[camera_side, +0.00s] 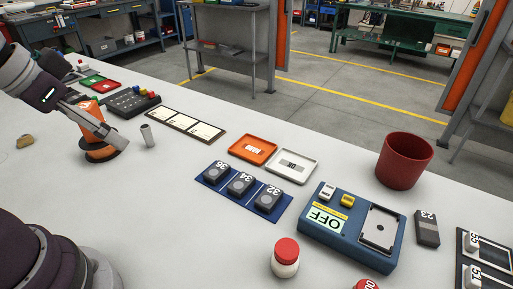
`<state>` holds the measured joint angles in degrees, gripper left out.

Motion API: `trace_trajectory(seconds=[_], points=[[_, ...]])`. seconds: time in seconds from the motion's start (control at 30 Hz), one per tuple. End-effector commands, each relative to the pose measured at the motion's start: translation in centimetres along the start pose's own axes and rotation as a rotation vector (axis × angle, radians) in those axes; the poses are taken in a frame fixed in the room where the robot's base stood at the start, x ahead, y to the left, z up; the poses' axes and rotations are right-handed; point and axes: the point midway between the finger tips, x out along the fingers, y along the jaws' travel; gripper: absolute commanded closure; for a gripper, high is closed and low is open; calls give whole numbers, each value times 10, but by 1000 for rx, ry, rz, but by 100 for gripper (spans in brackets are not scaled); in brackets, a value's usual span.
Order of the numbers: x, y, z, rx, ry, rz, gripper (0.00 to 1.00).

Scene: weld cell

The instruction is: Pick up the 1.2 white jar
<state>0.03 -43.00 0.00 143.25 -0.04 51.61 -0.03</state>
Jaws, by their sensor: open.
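A white jar with a red lid (285,258) stands upright on the table at the bottom centre. No 1.2 marking is readable on it. A second red lid (367,285) with pale markings shows at the bottom edge, cut off by the frame; its body is out of view. My gripper (112,139) is at the left, far from both, over or beside an orange object on a round dark and orange base (99,153). It is open. Whether it touches the orange object cannot be told.
A grey cylinder (148,136) stands just right of my gripper. A blue mat (218,191) holds numbered blocks. A blue device (345,256) reading OFF is right of the jar, with a red pot (404,161) behind it. Orange (234,146) and white (300,181) trays lie mid-table.

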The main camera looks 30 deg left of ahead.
Motion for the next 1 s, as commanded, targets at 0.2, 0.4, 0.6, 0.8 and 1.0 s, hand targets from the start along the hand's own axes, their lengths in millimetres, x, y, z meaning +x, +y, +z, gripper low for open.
trace_trajectory(seconds=[0.2, 0.4, 0.6, 0.8, 1.0], points=[[0, 0, 0, 0, 0, 0, 47], [0, 0, 0, 0, 0, 0, 47], [0, 0, 0, 1, 0, 0, 26], [0, 0, 0, 1, 0, 0, 26], [1, 21, -26, 223, -67, 56, 26]])
